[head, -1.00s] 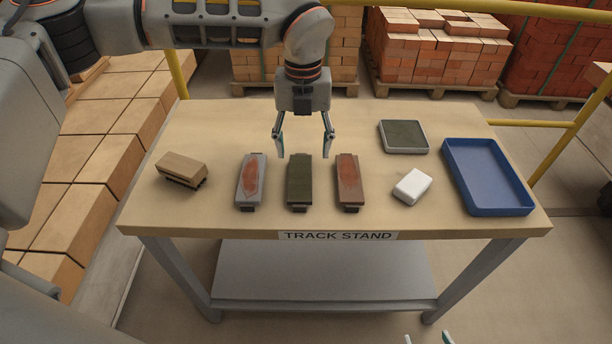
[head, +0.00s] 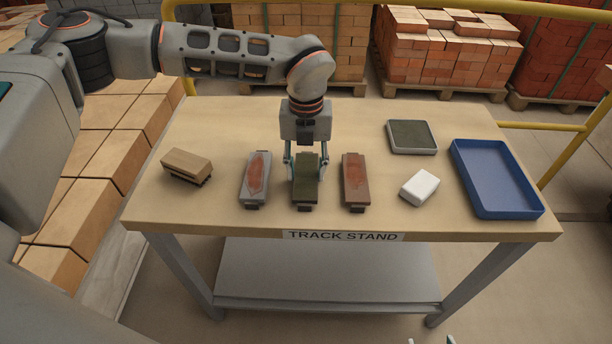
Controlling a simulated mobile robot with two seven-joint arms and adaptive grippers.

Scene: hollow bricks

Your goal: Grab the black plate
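The black plate (head: 305,192) is a dark, greenish-black oblong block in the middle of a row of three on the table. My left gripper (head: 306,178) points straight down over its far half, one finger along each long side. The fingers sit against the sides with no gap that I can see, and the plate still rests at table height. The fingertips are partly hidden by the plate. My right gripper (head: 430,341) shows only as two separated fingertips at the bottom edge, in front of the table.
A grey plate (head: 255,180) with a reddish patch stands close left, a brown one (head: 355,182) close right. A wooden brush-like block (head: 187,165) lies far left. To the right are a white block (head: 419,188), a dark-topped pad (head: 412,137) and an empty blue tray (head: 497,178).

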